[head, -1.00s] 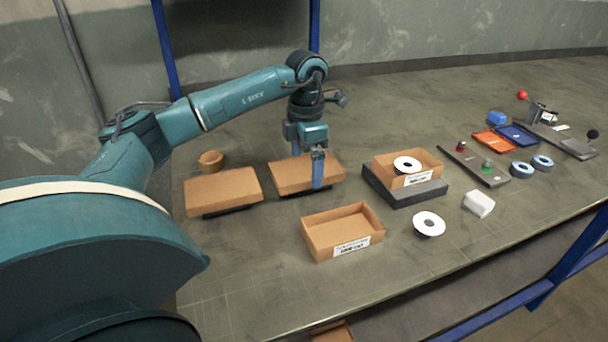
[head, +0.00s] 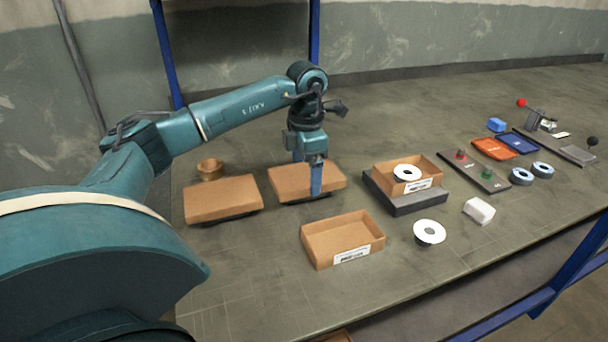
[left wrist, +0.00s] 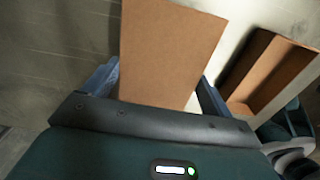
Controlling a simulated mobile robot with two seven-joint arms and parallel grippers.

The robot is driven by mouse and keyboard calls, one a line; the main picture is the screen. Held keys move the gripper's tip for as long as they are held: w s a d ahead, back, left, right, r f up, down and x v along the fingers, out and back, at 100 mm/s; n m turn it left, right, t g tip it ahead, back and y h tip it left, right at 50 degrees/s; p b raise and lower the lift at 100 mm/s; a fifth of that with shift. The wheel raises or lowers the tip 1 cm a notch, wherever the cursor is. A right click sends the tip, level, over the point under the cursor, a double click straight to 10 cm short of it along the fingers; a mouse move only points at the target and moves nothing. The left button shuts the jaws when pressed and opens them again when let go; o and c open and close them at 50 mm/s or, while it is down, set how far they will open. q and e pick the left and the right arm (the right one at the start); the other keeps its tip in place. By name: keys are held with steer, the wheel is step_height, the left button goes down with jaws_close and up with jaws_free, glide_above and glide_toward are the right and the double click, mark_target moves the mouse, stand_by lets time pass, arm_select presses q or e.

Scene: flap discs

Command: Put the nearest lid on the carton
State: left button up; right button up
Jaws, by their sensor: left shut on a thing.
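A flat brown cardboard lid (head: 290,183) is raised on a dark support on the bench. My left gripper (head: 308,176) points down over it, one finger on its near side and one on its far side, shut on it. In the left wrist view the lid (left wrist: 170,50) lies between the two fingers. A second lid (head: 222,198) lies to its left on a similar support. One open carton (head: 434,172) stands on a dark grey block and holds a white-faced disc (head: 407,173). Another open carton (head: 318,254), empty and labelled, stands nearer the front edge. My right gripper is out of view.
A loose disc (head: 430,232) and a white block (head: 479,210) lie right of the front carton. A brown tape roll (head: 210,168) is behind the left lid. Trays, blue-grey rings and a panel with knobs fill the right side.

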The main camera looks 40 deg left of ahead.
mark_target(306, 174)
arm_select(q)
steer(key=shift+r+p, duration=2.55)
steer(key=shift+r, duration=0.45)
